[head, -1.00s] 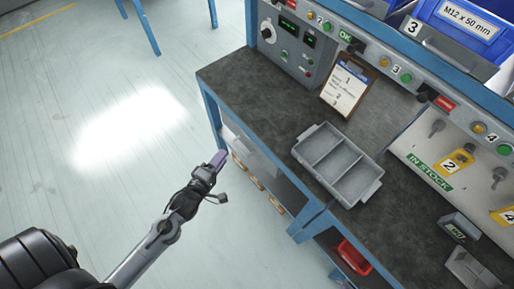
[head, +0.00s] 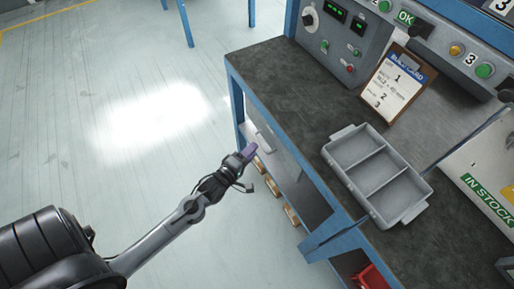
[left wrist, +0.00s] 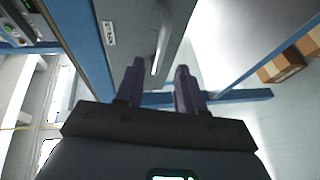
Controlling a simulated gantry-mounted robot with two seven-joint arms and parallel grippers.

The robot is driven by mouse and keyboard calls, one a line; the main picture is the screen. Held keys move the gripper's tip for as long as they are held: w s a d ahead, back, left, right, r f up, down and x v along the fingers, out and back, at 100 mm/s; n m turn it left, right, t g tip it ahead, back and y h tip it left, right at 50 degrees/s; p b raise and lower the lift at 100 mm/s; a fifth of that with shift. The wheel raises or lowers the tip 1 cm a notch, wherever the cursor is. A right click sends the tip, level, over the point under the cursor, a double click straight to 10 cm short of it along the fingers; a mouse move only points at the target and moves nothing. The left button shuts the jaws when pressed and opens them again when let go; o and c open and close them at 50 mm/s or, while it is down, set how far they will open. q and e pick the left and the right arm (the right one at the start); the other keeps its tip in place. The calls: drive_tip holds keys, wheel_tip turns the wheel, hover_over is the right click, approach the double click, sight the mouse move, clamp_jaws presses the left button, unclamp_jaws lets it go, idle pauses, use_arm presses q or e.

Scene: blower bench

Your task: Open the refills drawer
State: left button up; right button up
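The drawer (head: 287,150) is a grey front under the bench top at its left end, and it looks shut. In the left wrist view its grey face (left wrist: 130,20) carries a small white label (left wrist: 109,34), too small to read, and a pale bar handle (left wrist: 161,40). My left gripper (head: 250,151) is in front of the drawer, close to the handle. In the left wrist view its two purple fingers (left wrist: 160,68) are apart with nothing between them. The handle lies just beyond the fingertips; I cannot tell whether they touch it. My right gripper is not in view.
A grey three-compartment tray (head: 376,172) sits on the dark bench top (head: 290,75). A clipboard (head: 394,88) leans behind it. Blue bench legs (head: 238,105) flank the drawer. Cardboard boxes (left wrist: 281,66) are on the lower shelf. The floor left of the bench is clear.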

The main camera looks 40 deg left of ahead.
use_arm(q)
drive_tip(key=shift+w+a+f+b, duration=0.1)
drive_tip(key=shift+w+f+b, duration=0.2)
drive_tip(key=shift+w, duration=0.8)
drive_tip(key=shift+w+a+f+b, duration=0.1)
drive_tip(key=shift+w+b, duration=0.25)
drive_tip(key=shift+w, duration=0.7)
drive_tip(key=shift+c, duration=0.5)
clamp_jaws()
